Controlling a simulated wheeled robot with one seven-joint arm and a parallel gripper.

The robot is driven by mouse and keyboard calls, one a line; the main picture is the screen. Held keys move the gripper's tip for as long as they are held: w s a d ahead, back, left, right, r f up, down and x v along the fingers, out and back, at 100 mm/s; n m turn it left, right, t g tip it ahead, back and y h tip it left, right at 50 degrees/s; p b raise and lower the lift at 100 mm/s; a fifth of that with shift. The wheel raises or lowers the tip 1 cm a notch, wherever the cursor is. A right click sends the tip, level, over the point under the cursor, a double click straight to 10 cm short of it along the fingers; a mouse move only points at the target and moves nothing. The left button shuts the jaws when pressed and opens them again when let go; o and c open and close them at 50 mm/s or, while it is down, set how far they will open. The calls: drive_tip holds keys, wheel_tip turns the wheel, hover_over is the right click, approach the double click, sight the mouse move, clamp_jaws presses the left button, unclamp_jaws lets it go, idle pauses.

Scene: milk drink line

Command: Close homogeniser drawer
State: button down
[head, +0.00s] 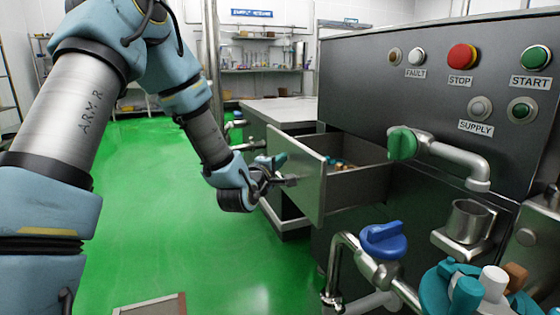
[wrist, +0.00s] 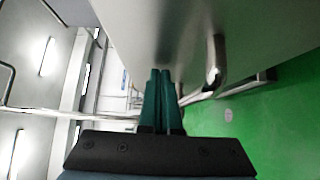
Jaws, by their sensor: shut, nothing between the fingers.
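The homogeniser drawer (head: 312,190) stands open, pulled out to the left from the dark machine cabinet. Its grey front panel faces my arm, and some small brown and teal items (head: 343,165) show inside. My gripper (head: 279,160) is at the outer side of the drawer front, close to its bar handle (head: 288,182). In the wrist view, the teal fingers (wrist: 163,74) are together with nothing between them. The grey drawer front (wrist: 255,22) fills the upper part there, with the handle (wrist: 217,62) right of the fingertips. I cannot tell whether the fingers touch the panel.
The control panel (head: 380,95) carries the red STOP button (head: 462,57) and other buttons. A green-handled tap (head: 403,143) is right of the drawer, and a blue-handled valve (head: 384,239) stands below it. A worktop (head: 282,109) is behind. The green floor at left is open.

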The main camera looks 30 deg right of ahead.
drive_tip(key=s+d+b, duration=0.2)
drive_tip(key=s+d, duration=0.1)
drive_tip(key=d, duration=1.8)
drive_tip(key=shift+d, duration=0.35)
drive_tip(key=shift+d+r, duration=0.1)
drive_tip(key=shift+r, duration=0.1)
drive_tip(key=shift+f, duration=0.1)
